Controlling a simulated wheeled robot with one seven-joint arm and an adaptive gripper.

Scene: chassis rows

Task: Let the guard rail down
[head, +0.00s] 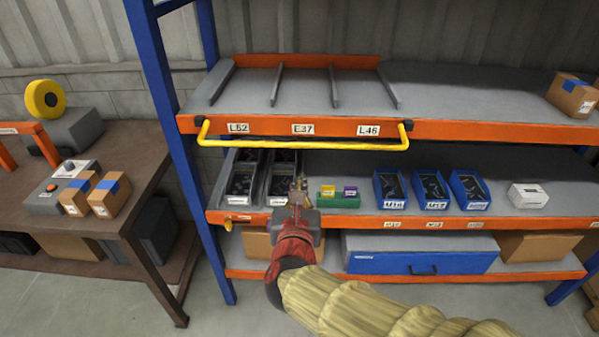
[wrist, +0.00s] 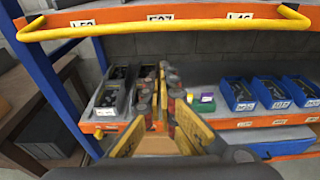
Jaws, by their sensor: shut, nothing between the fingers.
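The guard rail (head: 305,146) is a yellow bar along the front of the upper shelf. Its bent ends meet black brackets (head: 407,125) on the orange beam, and the bar lies just below the labels L52, E37 and L46 in the head view. In the wrist view the rail (wrist: 160,27) crosses the top of the picture, beyond and above the fingers. My gripper (head: 298,187) is shut and empty, in front of the middle shelf and below the rail, not touching it. My gripper also shows in the wrist view (wrist: 162,85).
The upper shelf (head: 440,90) has bare divided lanes behind the rail. Grey bins (head: 240,183), a green tray (head: 337,200) and blue bins (head: 430,187) stand on the middle shelf near my gripper. A blue upright (head: 170,130) and a workbench (head: 140,150) are at left.

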